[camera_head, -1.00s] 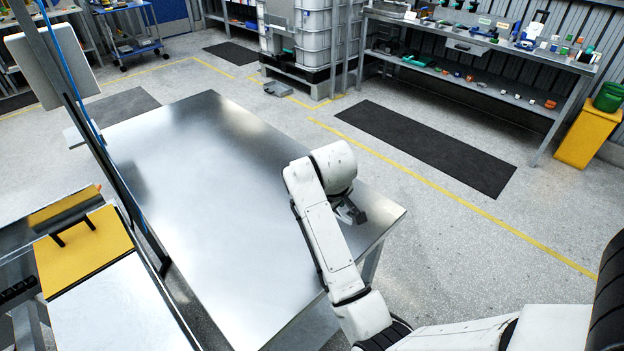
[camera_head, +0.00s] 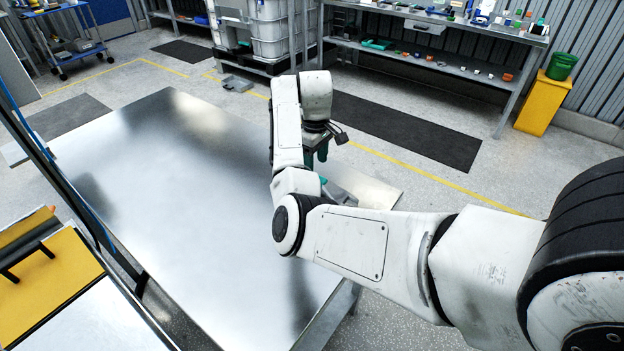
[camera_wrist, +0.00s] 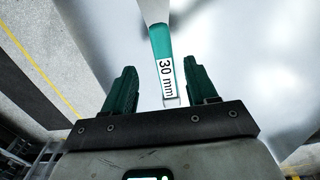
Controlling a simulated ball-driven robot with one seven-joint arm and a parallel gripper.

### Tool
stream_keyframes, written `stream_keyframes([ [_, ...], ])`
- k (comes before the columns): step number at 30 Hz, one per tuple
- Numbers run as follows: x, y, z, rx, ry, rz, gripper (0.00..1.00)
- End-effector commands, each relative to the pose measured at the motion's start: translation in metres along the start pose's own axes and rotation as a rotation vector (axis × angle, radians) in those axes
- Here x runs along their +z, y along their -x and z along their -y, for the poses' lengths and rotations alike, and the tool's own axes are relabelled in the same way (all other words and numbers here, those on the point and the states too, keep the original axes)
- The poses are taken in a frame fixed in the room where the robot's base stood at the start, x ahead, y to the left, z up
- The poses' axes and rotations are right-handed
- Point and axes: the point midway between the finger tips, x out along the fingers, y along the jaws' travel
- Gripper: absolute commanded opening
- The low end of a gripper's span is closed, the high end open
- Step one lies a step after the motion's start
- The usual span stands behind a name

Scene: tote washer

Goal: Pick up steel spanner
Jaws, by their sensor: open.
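The steel spanner (camera_wrist: 160,42) shows in the wrist view with a teal handle, a white "30 mm" label and a bare metal part running off the top edge. My gripper (camera_wrist: 160,68) is open. Its two green fingers stand apart on either side of the handle, with visible gaps on both sides. I cannot tell how far the fingertips are above the spanner. In the head view my gripper (camera_head: 317,156) points down over the right part of the metal table (camera_head: 180,200). My arm hides most of the spanner there.
The table top is otherwise bare on the left. A yellow-lidded unit (camera_head: 45,285) and a dark post stand at the left. A workbench (camera_head: 440,55) with small items, a yellow bin (camera_head: 543,103) and a green bucket (camera_head: 562,66) stand at the back.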

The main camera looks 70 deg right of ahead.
Motion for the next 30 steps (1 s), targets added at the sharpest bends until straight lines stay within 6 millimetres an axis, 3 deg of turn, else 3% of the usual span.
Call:
stream_keyframes([
  [7, -0.001, -0.019, 0.003, -0.001, 0.002, 0.001, 0.57],
  [15, -0.002, -0.055, 0.005, -0.001, 0.000, 0.000, 0.57],
  [24, -0.002, -0.062, 0.005, 0.000, -0.001, -0.002, 0.57],
  [30, -0.002, -0.061, 0.005, 0.000, 0.000, -0.002, 0.40],
])
